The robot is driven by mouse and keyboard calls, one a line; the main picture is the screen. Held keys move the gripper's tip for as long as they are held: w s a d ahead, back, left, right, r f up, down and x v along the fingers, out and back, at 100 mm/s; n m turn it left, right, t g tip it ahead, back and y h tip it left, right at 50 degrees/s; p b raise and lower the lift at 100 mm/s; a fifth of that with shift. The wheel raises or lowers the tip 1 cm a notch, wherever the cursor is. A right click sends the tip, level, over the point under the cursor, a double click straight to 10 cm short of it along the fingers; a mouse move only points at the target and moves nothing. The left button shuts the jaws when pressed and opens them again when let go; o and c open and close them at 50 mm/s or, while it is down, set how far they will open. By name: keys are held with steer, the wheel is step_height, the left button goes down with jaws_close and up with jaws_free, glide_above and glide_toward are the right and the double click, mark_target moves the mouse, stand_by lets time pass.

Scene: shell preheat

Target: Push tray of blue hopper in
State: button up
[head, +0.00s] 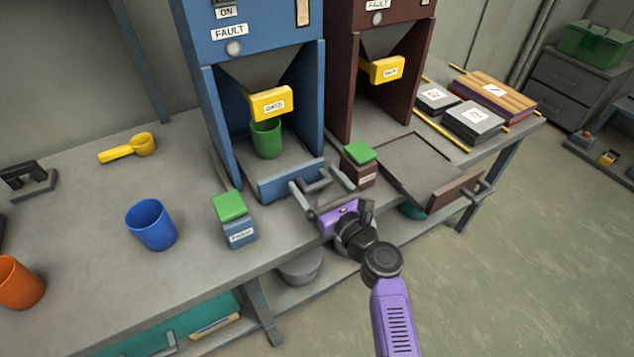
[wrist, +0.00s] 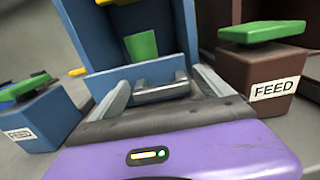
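The blue hopper (head: 215,120) stands at the back of the bench. Its tray (head: 275,186) has a blue front panel and a grey handle, and sticks out a little in front of the hopper. A green cup (head: 266,140) stands on the tray under the yellow spout; it also shows in the wrist view (wrist: 141,46). My purple gripper (head: 313,180) is in front of the tray. Its fingers are open, one on each side of the handle (wrist: 162,90). I cannot tell whether they touch it.
A blue feed box (head: 236,228) with a green lid stands left of my gripper. A brown feed box (head: 359,168) stands close on its right. The brown hopper's tray (head: 410,160) is pulled far out. A blue cup (head: 151,225) and yellow scoop (head: 130,150) are left.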

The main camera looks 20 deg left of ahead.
steer(key=p+v, duration=0.1)
steer(key=v, duration=0.7)
steer(key=shift+p, duration=0.35)
